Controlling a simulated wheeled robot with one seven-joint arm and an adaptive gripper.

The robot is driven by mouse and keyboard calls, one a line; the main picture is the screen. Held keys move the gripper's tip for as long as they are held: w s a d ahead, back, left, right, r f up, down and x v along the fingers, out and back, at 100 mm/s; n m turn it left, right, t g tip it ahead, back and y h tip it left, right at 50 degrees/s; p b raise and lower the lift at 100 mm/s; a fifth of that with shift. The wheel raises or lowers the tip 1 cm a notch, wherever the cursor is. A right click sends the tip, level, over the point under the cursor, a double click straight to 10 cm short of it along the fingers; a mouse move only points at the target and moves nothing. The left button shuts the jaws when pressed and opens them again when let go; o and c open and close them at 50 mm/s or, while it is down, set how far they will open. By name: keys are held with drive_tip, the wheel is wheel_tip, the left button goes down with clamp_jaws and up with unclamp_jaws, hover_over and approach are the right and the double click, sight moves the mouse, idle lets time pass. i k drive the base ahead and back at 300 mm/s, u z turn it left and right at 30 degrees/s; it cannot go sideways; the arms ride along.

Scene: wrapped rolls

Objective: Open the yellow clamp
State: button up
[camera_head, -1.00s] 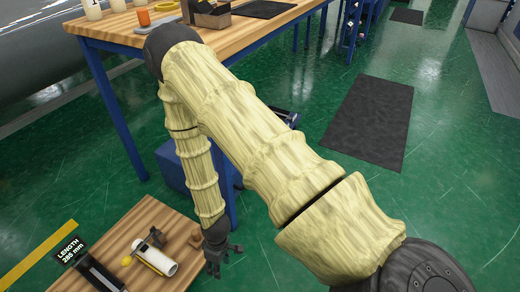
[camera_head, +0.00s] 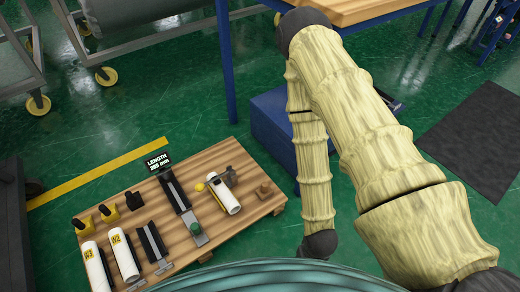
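On the low wooden table (camera_head: 180,262), a white roll (camera_head: 224,196) lies in a holder with a round yellow knob (camera_head: 200,187) at its left and a dark fitting (camera_head: 230,177) at its upper right. I cannot tell whether this is the yellow clamp or how far it is open. My arm comes down right of the table. Its dark wrist shows at the lower edge; my gripper's fingers are hidden below it.
White rolls marked W3 (camera_head: 95,265) and W2 (camera_head: 124,256) lie at the left. A black length display (camera_head: 158,161) stands by a dark rail (camera_head: 174,190). A blue box (camera_head: 272,128) is behind the table.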

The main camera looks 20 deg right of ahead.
sight(199, 187)
drive_tip(key=k, duration=1.3)
drive_tip(key=u, duration=0.35)
drive_tip(key=i, duration=0.9)
drive_tip(key=z, duration=0.3)
